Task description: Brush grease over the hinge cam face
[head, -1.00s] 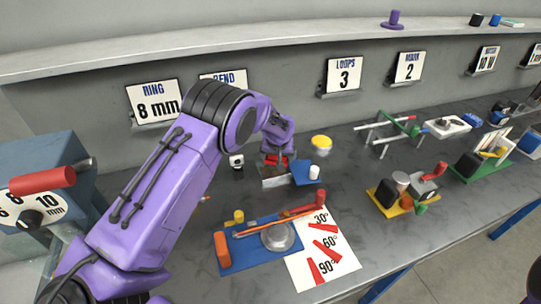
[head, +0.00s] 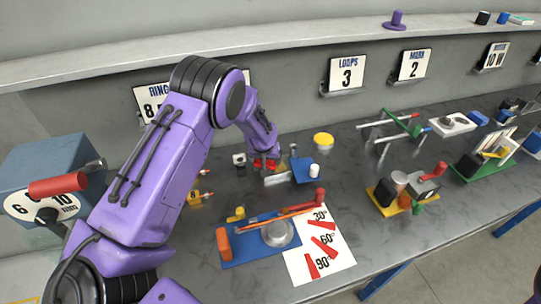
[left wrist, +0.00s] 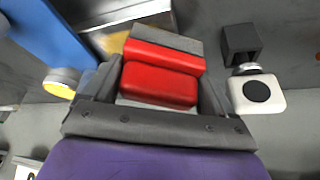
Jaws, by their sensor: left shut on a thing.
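My left gripper (head: 265,163) is shut on a red piece (left wrist: 160,75), which sits between its dark fingers in the left wrist view. A grey strip shows along the red piece's far edge. I cannot tell for sure that it is the brush, and no bristles show. In the head view the gripper is low over the bench, beside a metal block (head: 277,180) and a blue plate (head: 304,172) bearing a white cylinder (head: 314,170). I cannot tell whether the red piece touches anything, or which part is the hinge cam face. My right gripper is out of view.
A yellow-topped pot (head: 323,140) stands behind the blue plate; I cannot see whether it holds grease. A black cube (left wrist: 240,42) and a white block with a black disc (left wrist: 258,92) lie close right in the left wrist view. A blue bending board (head: 245,248) is nearer.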

